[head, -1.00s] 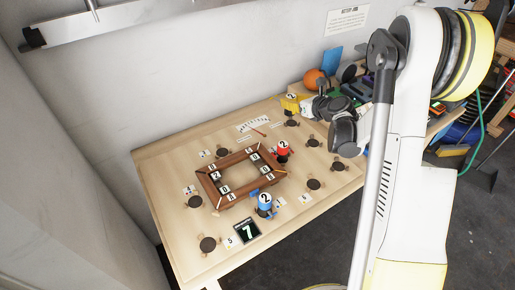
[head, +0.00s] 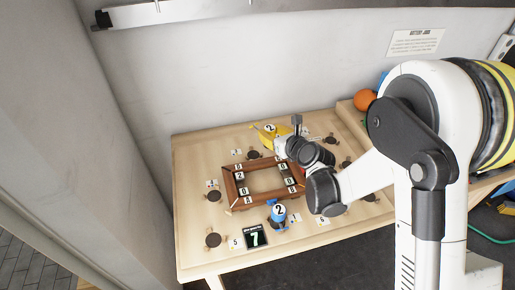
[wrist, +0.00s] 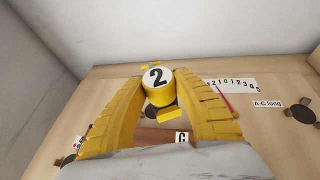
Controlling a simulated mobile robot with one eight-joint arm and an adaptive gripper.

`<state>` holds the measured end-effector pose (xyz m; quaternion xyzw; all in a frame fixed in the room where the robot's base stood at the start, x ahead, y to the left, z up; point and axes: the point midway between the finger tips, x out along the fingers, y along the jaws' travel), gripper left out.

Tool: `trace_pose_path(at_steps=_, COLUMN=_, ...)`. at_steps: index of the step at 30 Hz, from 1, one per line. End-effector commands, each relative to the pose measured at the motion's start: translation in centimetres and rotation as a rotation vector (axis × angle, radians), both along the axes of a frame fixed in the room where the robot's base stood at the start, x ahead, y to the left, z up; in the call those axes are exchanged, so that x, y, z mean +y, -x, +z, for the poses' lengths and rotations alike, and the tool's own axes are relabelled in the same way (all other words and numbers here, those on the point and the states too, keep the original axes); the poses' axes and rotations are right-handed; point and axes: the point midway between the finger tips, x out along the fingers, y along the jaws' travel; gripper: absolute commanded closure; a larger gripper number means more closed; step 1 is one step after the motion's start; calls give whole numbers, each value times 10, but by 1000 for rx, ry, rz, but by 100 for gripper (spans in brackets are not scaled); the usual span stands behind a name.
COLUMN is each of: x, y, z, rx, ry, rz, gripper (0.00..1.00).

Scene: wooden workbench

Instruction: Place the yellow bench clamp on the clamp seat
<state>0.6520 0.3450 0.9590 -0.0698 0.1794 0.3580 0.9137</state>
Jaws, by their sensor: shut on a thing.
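The yellow bench clamp (head: 269,128), with a white round top marked 2, is held between the yellow fingers of my gripper (head: 278,133). In the wrist view the clamp (wrist: 158,94) sits between both fingertips (wrist: 161,78), its top facing the camera. My gripper is over the back part of the bench, behind the wooden frame. Several dark round seats lie around the frame; one seat (head: 254,154) is just below and left of the clamp. Part of a dark disc shows under the clamp in the wrist view. I cannot tell which disc is the clamp seat, nor the clamp's exact height.
A brown wooden frame (head: 234,189) with number tags stands mid-bench. A blue clamp (head: 279,214) marked 2 stands in front of it, near a display (head: 255,236) reading 7. Small cards lie beside the seats. An orange ball (head: 365,99) is at the back right. A wall borders the bench.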

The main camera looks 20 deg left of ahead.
Motion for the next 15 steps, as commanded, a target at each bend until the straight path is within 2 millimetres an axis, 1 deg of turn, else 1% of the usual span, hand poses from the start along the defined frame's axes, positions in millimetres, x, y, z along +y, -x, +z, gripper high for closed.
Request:
trace_pose_path(at_steps=1, x=14, y=-2, z=-13, rx=0, ry=1, rz=4, gripper=100)
trace_pose_path(at_steps=3, x=30, y=-6, z=-22, rx=-1, ry=0, rz=3, gripper=100)
trace_pose_path(at_steps=6, x=48, y=-10, z=-32, rx=0, ry=0, rz=1, gripper=100)
trace_pose_path(at_steps=10, x=61, y=-12, z=-39, rx=-1, ry=1, rz=0, gripper=100)
trace_pose_path(at_steps=13, x=64, y=-13, z=-43, rx=0, ry=0, rz=-1, gripper=100)
trace_pose_path(at_steps=15, x=64, y=-13, z=-50, rx=0, ry=0, rz=-1, gripper=100)
